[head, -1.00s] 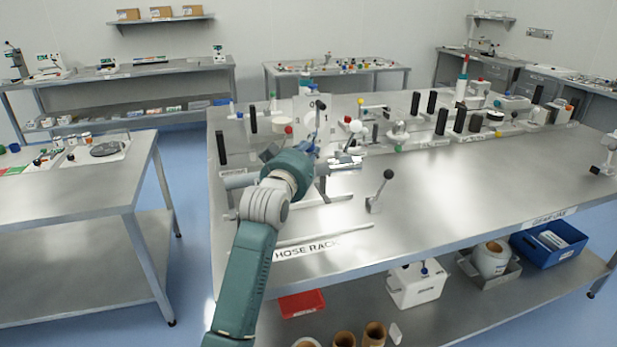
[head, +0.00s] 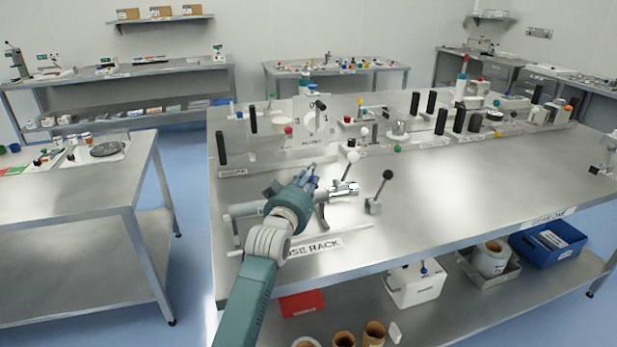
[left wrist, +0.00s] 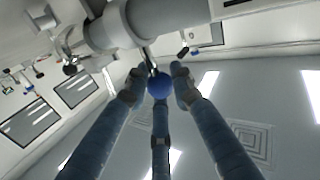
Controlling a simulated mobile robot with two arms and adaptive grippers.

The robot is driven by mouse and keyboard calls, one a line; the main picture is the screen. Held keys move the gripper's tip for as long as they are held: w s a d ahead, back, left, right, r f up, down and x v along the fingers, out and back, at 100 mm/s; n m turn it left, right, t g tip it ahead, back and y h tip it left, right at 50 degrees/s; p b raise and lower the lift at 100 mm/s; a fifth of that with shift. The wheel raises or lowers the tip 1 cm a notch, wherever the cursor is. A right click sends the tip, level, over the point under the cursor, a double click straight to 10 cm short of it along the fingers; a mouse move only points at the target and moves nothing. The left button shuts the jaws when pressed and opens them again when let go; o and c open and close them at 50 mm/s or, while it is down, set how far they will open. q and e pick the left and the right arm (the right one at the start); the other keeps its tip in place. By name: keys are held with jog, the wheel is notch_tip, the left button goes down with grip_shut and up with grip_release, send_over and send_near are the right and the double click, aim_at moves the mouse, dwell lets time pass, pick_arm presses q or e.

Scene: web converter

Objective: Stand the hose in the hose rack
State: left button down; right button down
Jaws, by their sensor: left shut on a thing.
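The hose (head: 245,209) is a grey tube lying level, with a shiny metal fitting (head: 344,189) at its right end. My left gripper (head: 311,173) is shut on its blue ball knob (left wrist: 159,86), between the fingers in the left wrist view. The grey tube crosses above the knob there (left wrist: 150,20). Dark legs (head: 322,217) under the tube come down at the hose rack (head: 345,227), a low pale rail frame on the table. I cannot tell whether they touch it. My gripper and forearm hide the tube's middle and part of the rack.
A black-knobbed lever (head: 378,192) stands just right of the fitting. Behind are a white upright plate (head: 312,122) and several black posts. The HOSE RACK label (head: 313,248) lies near the front edge. The table's (head: 470,195) middle right is clear.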

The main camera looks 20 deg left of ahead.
pick_arm(q)
jog(key=c, duration=1.5)
grip_release()
jog(key=shift+f, duration=0.1)
jog(key=shift+s, duration=0.1)
pick_arm(e)
jog(key=shift+w, duration=0.5)
pick_arm(q)
jog(key=s+b, duration=0.1)
jog(key=s, duration=1.1)
jog(key=shift+d, duration=0.1)
pick_arm(e)
jog(key=shift+s+d+f, duration=0.15)
jog(key=shift+d+f, duration=0.05)
jog(key=shift+f, duration=0.4)
